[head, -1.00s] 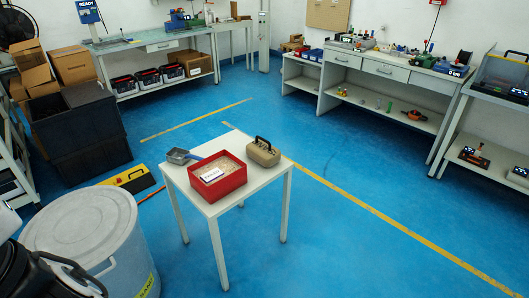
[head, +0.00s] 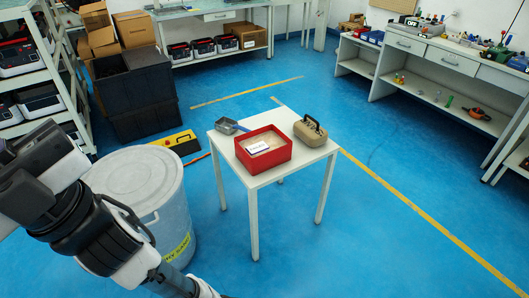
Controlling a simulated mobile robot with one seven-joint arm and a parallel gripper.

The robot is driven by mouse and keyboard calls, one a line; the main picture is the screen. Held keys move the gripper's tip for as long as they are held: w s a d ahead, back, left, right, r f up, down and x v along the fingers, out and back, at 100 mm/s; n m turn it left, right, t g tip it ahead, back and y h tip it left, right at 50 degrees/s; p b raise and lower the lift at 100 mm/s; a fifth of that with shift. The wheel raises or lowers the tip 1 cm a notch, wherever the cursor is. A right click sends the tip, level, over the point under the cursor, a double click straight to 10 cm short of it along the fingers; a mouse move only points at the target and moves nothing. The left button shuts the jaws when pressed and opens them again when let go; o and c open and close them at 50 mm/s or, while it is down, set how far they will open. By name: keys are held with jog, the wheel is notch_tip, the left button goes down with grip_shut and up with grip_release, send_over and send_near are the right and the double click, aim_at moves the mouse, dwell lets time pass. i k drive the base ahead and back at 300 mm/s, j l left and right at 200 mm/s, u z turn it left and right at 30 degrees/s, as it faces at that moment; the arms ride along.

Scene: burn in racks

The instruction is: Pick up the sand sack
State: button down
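The sand sack is likely the small tan bag with a dark carry handle (head: 310,131). It sits upright on the back right part of a small white table (head: 291,180). A red open box (head: 262,162) of pale sand with a white label stands just left of it. A blue-grey scoop (head: 229,126) lies behind the box at the left. My arm comes in at the lower left and leaves through the bottom edge. My gripper is out of the picture, so its opening does not show.
A large grey lidded drum (head: 147,197) stands left of the table, close to my arm. A yellow case (head: 179,143) lies on the floor behind it. Dark crates (head: 137,95) and shelving stand at the left. Blue floor is open to the table's right.

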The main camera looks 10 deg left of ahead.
aim_at(309, 130)
jog(key=i+l+u, duration=0.1)
jog(key=u, duration=0.35)
jog(key=i+l+u, duration=0.2)
jog(key=u, duration=0.25)
jog(key=i+l+u, duration=0.25)
jog(key=l, duration=0.35)
jog(key=i+l+u, duration=0.15)
jog(key=i+l, duration=0.15)
jog(key=l, duration=0.2)
jog(key=i+l, duration=0.1)
jog(key=l, duration=0.25)
jog(key=i+l, duration=0.15)
jog(key=l, duration=0.15)
jog(key=i+l, duration=0.15)
jog(key=l, duration=0.2)
jog(key=i+l, duration=0.15)
jog(key=l, duration=0.2)
jog(key=i+l+u, duration=0.1)
jog(key=l, duration=0.25)
